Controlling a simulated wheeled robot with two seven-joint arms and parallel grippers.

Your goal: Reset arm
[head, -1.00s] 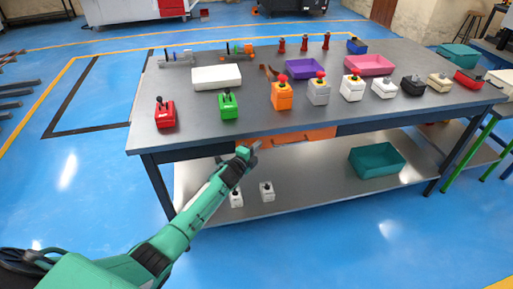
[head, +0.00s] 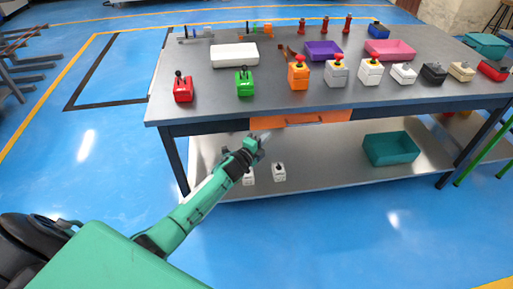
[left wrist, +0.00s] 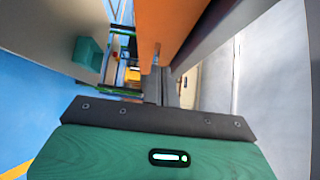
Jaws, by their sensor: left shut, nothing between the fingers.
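My left arm reaches in from the lower left in the head view. My left gripper (head: 262,138) is in front of the workbench (head: 215,112), near the orange drawer front (head: 300,118) below the tabletop. The gripper is shut and empty. In the left wrist view its dark fingers (left wrist: 161,88) are together, with the orange drawer panel (left wrist: 165,30) close beyond them; I cannot tell whether they touch. My right gripper is not in view.
On the bench stand a red control box (head: 183,90), a green one (head: 245,84), an orange one (head: 298,76) and several others. Trays stand behind. The lower shelf holds a teal bin (head: 391,149) and a white box (head: 279,173). The blue floor in front is clear.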

